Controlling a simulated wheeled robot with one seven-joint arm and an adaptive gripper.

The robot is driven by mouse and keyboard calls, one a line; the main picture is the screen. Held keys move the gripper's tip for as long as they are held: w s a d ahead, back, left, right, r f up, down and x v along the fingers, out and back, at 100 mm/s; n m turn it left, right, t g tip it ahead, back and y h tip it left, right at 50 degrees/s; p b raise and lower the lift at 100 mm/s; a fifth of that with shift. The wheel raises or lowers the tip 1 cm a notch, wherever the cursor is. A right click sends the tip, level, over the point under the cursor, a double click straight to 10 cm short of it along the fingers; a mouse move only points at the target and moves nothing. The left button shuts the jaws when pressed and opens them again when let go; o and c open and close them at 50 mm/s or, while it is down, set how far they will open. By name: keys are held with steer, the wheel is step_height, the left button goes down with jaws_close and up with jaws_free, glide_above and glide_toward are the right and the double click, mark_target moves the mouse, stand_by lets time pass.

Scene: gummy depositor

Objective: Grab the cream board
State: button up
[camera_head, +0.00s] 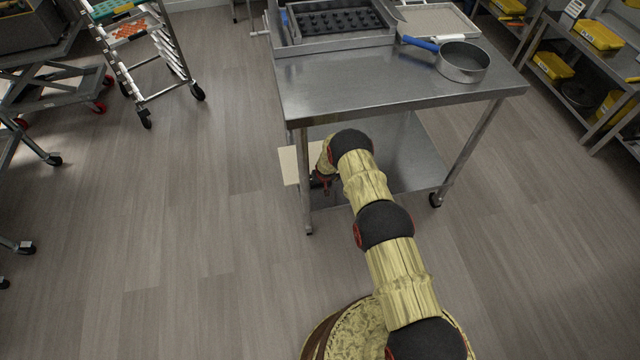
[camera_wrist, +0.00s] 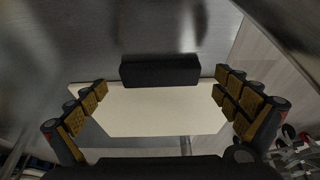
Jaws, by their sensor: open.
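The cream board (camera_head: 289,165) is a flat pale panel. In the head view it juts out past the left side of the steel table, at about lower-shelf level. In the wrist view the board (camera_wrist: 155,112) spans the space between my gripper's fingers (camera_wrist: 160,88). The fingers are spread wide, one set at each side of the board. I cannot tell whether they touch it. A dark block (camera_wrist: 160,70) shows at the board's far edge. In the head view, my arm mostly hides my gripper (camera_head: 321,181) beside the board.
A round pan (camera_head: 463,62) and a black mould tray (camera_head: 335,24) are on top. A wheeled rack (camera_head: 150,60) stands at the left. The floor between is clear.

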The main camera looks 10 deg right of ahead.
steer(key=shift+v, duration=2.5)
